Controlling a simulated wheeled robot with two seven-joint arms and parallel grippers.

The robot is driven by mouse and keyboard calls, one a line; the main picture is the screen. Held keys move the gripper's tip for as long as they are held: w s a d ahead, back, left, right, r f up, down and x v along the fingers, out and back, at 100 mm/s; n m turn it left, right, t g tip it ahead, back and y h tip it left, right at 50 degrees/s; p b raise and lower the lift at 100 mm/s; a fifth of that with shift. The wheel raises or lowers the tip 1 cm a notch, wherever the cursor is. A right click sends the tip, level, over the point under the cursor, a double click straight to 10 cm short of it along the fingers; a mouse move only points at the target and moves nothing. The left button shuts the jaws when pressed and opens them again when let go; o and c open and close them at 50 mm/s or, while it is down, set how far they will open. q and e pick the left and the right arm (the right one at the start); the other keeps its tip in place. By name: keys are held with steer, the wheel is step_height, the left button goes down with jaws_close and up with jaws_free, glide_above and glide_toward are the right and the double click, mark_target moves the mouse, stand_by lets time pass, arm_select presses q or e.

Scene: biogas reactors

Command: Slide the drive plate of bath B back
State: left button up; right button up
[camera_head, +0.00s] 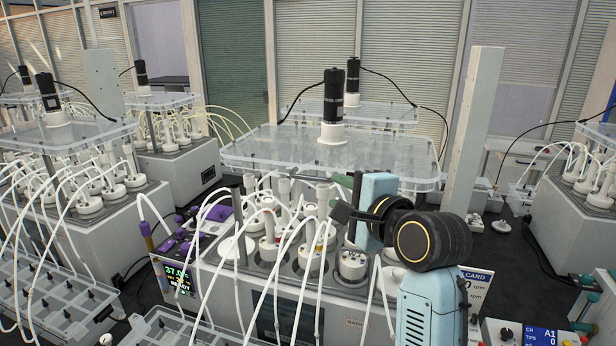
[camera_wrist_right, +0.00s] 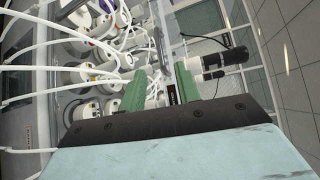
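The drive plate (camera_head: 285,152) of the middle bath is a clear flat plate with raised edges, carrying a black motor (camera_head: 333,100) on a white base. It lies level above the bath (camera_head: 325,297), whose front label is partly hidden, so I cannot read the whole name. My right gripper (camera_head: 347,190), with green fingers, is at the plate's front edge, right of its middle. In the right wrist view, the fingers (camera_wrist_right: 161,78) stand apart, with tubes and what looks like the plate's edge beyond and between them. I cannot tell whether they touch the plate. My left gripper is not in view.
White reactor bottles (camera_head: 312,250) with looping tubes crowd the bath below the plate. A tall pale column (camera_head: 472,130) stands right of the plate. Similar baths stand left (camera_head: 110,225) and right (camera_head: 570,215). A second motor plate (camera_head: 385,114) is behind.

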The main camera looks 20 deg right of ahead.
mark_target(311, 179)
steer(key=p+x, duration=0.1)
steer(key=x, duration=1.1)
steer(key=shift+w+p, duration=0.1)
steer(key=shift+p, duration=0.3)
jaws_close()
